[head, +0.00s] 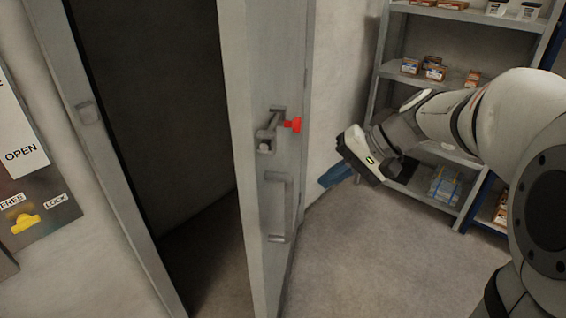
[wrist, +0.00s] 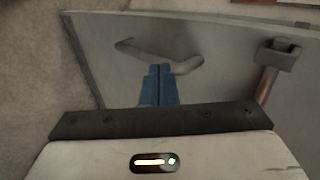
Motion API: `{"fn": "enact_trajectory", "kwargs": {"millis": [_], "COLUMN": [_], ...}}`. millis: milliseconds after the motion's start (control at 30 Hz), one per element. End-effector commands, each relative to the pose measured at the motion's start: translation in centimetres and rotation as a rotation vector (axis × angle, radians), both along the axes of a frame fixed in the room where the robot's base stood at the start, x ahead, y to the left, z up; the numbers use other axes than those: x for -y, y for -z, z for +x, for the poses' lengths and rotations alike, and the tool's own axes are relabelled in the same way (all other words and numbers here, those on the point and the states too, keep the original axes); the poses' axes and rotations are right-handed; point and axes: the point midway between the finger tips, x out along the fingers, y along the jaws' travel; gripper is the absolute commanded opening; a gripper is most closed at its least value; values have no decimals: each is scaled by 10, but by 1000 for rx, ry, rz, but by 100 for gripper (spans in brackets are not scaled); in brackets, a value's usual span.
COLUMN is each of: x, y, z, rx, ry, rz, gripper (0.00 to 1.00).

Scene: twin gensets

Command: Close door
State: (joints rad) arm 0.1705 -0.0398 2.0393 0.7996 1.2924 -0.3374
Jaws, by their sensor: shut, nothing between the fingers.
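The grey door (head: 262,90) stands ajar in the head view, with a dark gap between it and its frame (head: 118,170) on the left. The door carries a lever handle (head: 270,128) with a red piece (head: 293,124) beside it and a vertical pull bar (head: 279,207) below. My gripper (head: 337,175) is to the right of the door, its blue fingers together. In the wrist view my gripper (wrist: 160,84) is shut and empty, its fingertips in front of the pull bar (wrist: 160,58). Whether they touch it I cannot tell. The lever shows at right (wrist: 278,58).
A metal shelf rack (head: 383,45) with boxes stands behind my arm at right. A wall panel with a yellow knob (head: 24,222) and an OPEN sign (head: 25,153) is at left. Bare floor (head: 350,260) lies right of the door.

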Motion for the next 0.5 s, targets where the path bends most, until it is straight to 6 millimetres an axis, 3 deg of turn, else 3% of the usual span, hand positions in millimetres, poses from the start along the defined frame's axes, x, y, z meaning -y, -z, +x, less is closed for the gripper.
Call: {"fn": "enact_trajectory", "kwargs": {"millis": [100, 233, 500], "x": [-3, -12, -51], "y": [1, 7, 43], "z": [13, 16, 19], "rx": [3, 3, 0], "ry": [1, 0, -1], "rz": [54, 66, 63], "gripper": [0, 0, 0]}}
